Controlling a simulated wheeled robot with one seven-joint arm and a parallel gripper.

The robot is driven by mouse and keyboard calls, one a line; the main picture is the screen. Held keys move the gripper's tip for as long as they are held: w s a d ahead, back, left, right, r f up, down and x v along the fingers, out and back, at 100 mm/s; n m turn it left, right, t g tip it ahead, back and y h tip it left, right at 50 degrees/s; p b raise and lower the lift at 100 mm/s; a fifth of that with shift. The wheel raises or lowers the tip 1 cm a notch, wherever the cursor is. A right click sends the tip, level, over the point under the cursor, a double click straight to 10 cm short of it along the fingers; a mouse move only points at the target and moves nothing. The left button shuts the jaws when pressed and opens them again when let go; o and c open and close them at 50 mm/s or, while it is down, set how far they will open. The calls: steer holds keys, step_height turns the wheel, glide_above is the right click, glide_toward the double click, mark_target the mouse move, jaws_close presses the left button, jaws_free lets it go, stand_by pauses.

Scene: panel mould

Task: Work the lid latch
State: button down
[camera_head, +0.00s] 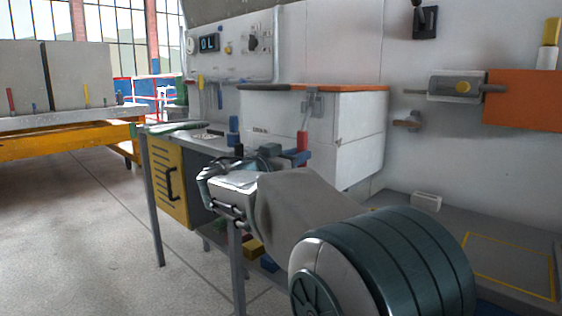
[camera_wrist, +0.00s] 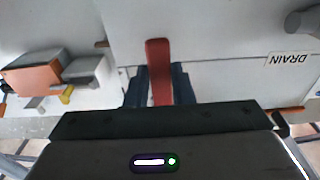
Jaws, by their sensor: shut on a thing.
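A white box (camera_head: 356,140) with an orange lid edge (camera_head: 340,87) stands on the bench in the head view. A grey metal latch piece (camera_head: 312,103) sits on its front near the lid. A red lever (camera_head: 303,140) hangs below it. The lever also shows in the wrist view (camera_wrist: 158,58), upright in the picture. My gripper (camera_head: 299,157) is at the lever, close to the box front. In the wrist view its dark blue fingers (camera_wrist: 160,88) lie on both sides of the lever and are shut on it. The lever's lower end is hidden by the gripper.
A panel with a display (camera_head: 209,43) is on the wall behind. An orange plate with a grey bolt (camera_head: 455,87) is on the wall at right. A yellow cabinet door (camera_head: 168,181) is below the bench. The grey surface at right has a yellow outlined square (camera_head: 510,287).

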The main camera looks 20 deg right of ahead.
steer(key=shift+d, duration=0.1)
stand_by(0.4)
steer(key=c, duration=1.2)
jaws_free()
steer(key=shift+d, duration=0.1)
steer(key=shift+c, duration=0.2)
steer(key=p+v, duration=0.2)
steer(key=v, duration=1.2)
steer(key=shift+w, duration=0.1)
